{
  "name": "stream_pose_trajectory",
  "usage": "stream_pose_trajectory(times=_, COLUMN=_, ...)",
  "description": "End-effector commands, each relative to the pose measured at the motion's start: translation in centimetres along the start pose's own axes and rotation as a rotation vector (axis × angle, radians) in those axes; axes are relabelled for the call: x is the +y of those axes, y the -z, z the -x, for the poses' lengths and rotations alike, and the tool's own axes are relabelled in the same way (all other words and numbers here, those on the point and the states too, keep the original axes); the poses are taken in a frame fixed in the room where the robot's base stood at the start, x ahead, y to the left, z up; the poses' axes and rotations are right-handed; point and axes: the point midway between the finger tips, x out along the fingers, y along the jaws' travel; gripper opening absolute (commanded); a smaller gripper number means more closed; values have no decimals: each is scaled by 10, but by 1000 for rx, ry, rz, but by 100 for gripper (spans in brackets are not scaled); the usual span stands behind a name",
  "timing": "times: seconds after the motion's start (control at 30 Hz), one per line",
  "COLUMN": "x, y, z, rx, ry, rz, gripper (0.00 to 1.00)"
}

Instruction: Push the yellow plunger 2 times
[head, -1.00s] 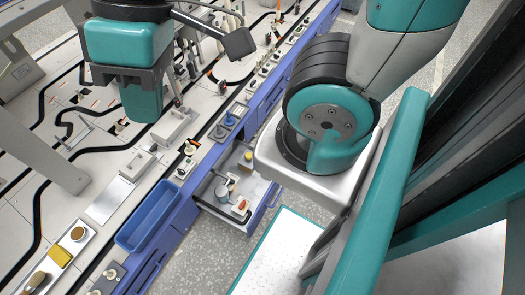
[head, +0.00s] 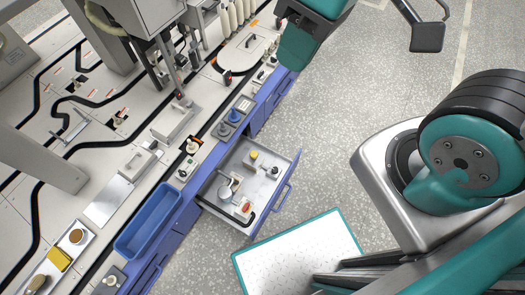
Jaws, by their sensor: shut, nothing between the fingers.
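The small yellow-topped piece (head: 253,155) stands in the open drawer, near its back left side; it is the likely yellow plunger, but it is too small to tell its exact form. My gripper (head: 293,52), a teal end with a dark bracket, is at the top of the head view, shut and empty. In the picture it is above and right of the drawer, clear of the yellow piece and touching nothing that I can see. Part of it is cut off by the top edge.
The open drawer (head: 222,211) also holds a grey mug (head: 228,190), a red-topped piece (head: 247,206) and a dark knob (head: 273,171). A blue bin (head: 148,222) is at left. Speckled floor (head: 340,150) is free to the right.

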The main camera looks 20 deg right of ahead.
Motion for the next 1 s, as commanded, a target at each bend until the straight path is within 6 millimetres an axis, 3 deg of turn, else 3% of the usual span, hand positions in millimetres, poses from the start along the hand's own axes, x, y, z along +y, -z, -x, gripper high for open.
stream_pose_trajectory(times=0.23, x=1, y=1, z=-3, rx=1, ry=1, rz=-5, gripper=0)
stream_pose_trajectory(times=0.37, x=14, y=8, z=-28, rx=14, ry=12, rz=-66, gripper=0)
stream_pose_trajectory(times=0.57, x=64, y=42, z=-120, rx=75, ry=62, rz=-321, gripper=0)
stream_pose_trajectory(times=0.8, x=142, y=83, z=-244, rx=165, ry=147, rz=-705, gripper=0)
stream_pose_trajectory(times=1.0, x=211, y=101, z=-348, rx=232, ry=223, rz=-1011, gripper=0)
